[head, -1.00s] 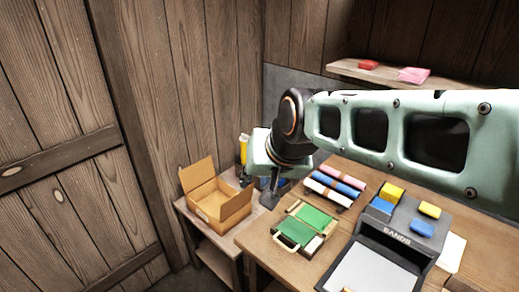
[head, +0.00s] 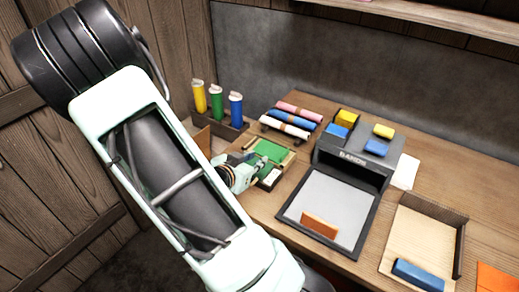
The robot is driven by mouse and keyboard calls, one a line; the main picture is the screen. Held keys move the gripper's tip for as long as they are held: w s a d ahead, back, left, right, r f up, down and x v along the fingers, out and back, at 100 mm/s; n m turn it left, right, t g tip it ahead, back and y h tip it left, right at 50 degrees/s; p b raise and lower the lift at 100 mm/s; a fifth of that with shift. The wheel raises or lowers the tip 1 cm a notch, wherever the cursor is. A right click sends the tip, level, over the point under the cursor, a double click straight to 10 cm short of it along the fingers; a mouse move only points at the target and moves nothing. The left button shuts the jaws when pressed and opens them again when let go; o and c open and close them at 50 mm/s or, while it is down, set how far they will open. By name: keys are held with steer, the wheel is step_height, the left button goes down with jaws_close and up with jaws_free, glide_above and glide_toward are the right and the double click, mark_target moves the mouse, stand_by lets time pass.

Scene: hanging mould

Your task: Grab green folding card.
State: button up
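The green folding card (head: 270,150) lies in a small light wooden holder (head: 289,160) on the workbench, left of the dark machine. My arm crosses the left of the head view and hides part of the card and holder. My gripper (head: 260,163) is at the card's near left side, low over the holder. Its fingers are small and overlap the green, so I cannot tell whether they touch or grip it.
Pink, blue and white rolls (head: 291,121) lie behind the holder. Yellow, green and blue tubes (head: 217,103) stand at the back left. The dark machine (head: 345,165) with coloured blocks stands right. A wooden tray (head: 424,240) holds a blue block (head: 417,274).

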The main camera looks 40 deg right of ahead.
mark_target(282, 157)
steer(key=s, duration=0.1)
steer(key=s+d, duration=0.1)
steer(key=s+g+h, duration=0.1)
steer(key=shift+s+d+f, duration=0.1)
steer(key=shift+d+f, duration=0.15)
steer(key=shift+d, duration=0.15)
steer(key=x, duration=0.4)
steer(key=shift+s+d+b, duration=0.1)
steer(key=shift+d+b, duration=0.25)
steer(key=shift+d, duration=0.05)
steer(key=shift+x, duration=3)
steer(key=shift+r, duration=0.15)
jaws_close()
